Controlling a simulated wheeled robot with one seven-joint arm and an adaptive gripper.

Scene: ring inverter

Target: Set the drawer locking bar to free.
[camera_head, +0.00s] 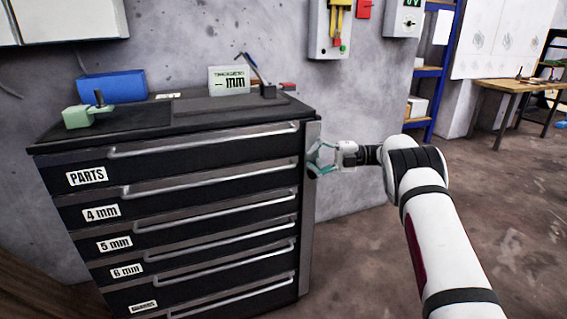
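A dark drawer cabinet (215,187) stands at the left, with labelled drawers and long silver handles. The locking bar (308,235) looks to be the upright grey strip along the right front edge of the cabinet, standing beside the handle ends. My gripper (314,160) reaches in from the right at the upper part of this bar. Its two teal fingers are spread apart, one above the other, with tips pointing left towards the bar. I cannot tell whether they touch it. All the visible drawers look shut.
On the cabinet top are a blue box (111,86), a green device (80,116) and a small display reading mm (229,80). Wall boxes (330,30) hang behind. A blue shelf (432,75) and wooden table (508,84) stand back right. The floor right of the cabinet is clear.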

